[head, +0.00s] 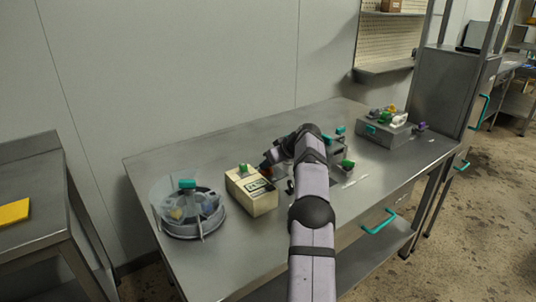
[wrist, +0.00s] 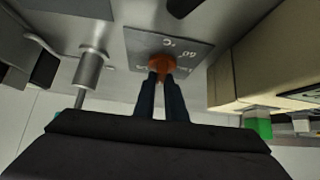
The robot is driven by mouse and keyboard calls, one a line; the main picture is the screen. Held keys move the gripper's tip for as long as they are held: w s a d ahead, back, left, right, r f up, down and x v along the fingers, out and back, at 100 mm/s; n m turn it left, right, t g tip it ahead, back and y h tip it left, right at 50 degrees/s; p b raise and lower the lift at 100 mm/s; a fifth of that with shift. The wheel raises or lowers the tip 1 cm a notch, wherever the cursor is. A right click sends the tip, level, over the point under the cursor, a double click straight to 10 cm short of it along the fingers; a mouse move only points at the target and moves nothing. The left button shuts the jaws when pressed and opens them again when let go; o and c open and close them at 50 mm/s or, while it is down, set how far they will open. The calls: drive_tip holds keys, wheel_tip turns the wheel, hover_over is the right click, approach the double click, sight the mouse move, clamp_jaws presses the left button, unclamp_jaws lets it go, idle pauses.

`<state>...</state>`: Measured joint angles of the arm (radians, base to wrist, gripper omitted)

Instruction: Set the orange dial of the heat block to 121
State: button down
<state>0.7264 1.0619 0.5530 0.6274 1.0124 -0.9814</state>
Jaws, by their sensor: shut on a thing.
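The orange dial (wrist: 161,62) is near the top middle of the wrist view, on a dark grey plate (wrist: 190,50) with pale markings. I can make out "°C" and "60"; other marks are hidden or too blurred to read, and I cannot tell the dial's setting. My gripper (wrist: 161,78) is shut on the dial, one dark finger on each side.
The cream box (head: 250,190) with a green top part stands close beside my gripper. A round clear-lidded device (head: 188,212) stands at the left. A grey box (head: 388,132) with coloured parts stands at the far right. The bench front (head: 245,262) is clear.

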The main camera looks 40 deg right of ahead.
drive_tip(key=p, duration=0.2)
drive_tip(key=shift+r+n+y+p, duration=0.2)
drive_tip(key=shift+n+y+p, duration=0.1)
drive_tip(key=shift+n+p, duration=0.1)
drive_tip(key=shift+f, duration=0.25)
drive_tip(key=c, duration=1.8)
unclamp_jaws()
drive_tip(key=shift+b+v, duration=0.45)
drive_tip(key=shift+v, duration=0.4)
drive_tip(key=shift+b+v, duration=0.7)
drive_tip(key=shift+v, duration=2.1)
drive_tip(key=shift+d, duration=0.1)
